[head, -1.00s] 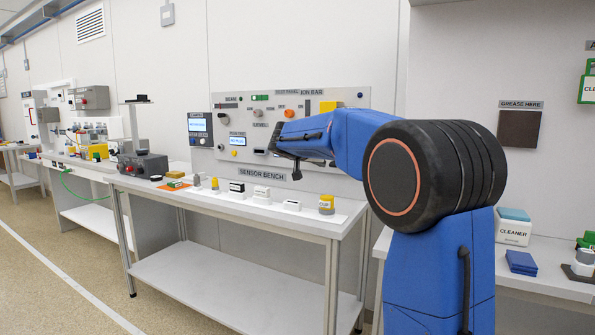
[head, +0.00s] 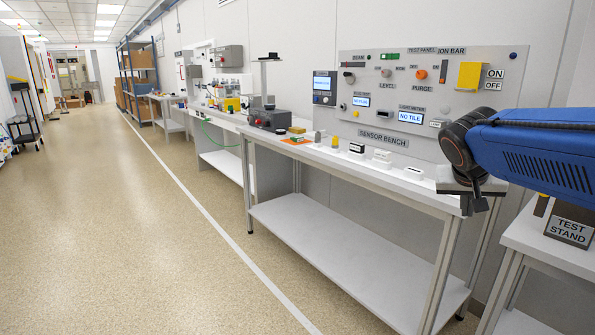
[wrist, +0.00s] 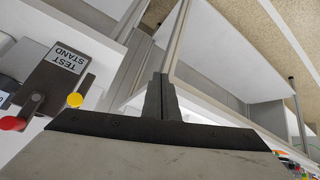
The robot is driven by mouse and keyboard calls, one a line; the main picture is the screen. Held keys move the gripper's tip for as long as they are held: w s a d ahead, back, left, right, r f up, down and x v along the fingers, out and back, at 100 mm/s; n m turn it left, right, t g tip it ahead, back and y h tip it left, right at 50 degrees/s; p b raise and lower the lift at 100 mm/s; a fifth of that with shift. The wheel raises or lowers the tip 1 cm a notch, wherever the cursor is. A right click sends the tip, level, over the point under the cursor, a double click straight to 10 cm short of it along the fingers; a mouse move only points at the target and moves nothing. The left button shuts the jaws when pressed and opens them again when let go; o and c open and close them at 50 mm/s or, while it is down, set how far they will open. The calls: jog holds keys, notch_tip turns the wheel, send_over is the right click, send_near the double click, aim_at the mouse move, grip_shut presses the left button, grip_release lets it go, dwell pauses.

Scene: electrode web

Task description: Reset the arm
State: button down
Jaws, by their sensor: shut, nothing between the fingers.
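My arm is blue and enters the head view from the right edge. My gripper (head: 474,204) hangs at its end, in front of the right end of the sensor bench (head: 345,180). In the wrist view my gripper (wrist: 162,84) has its dark fingers together, with nothing between them. The fingers point toward the gap between the sensor bench and the bench to its right. My gripper hides part of the sensor bench's right end.
A test stand (head: 568,229) is on the neighbouring bench at right; its sign also shows in the wrist view (wrist: 68,62). A test panel (head: 430,95) stands behind the sensor bench, with small items along the top.

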jog(key=s+a+f+n+y, duration=0.1)
jog(key=s+a+f, duration=0.2)
jog(key=s+f, duration=0.2)
jog(key=s+a+f+n+y, duration=0.2)
jog(key=s+a+f, duration=0.2)
jog(key=s, duration=0.6)
jog(key=s+a+f+n+g+y, duration=0.1)
jog(key=s+a+f+n+y, duration=0.1)
jog(key=s+a+f, duration=0.2)
jog(key=s+f, duration=0.3)
jog(key=s, duration=0.1)
jog(key=shift+a+f, duration=0.15)
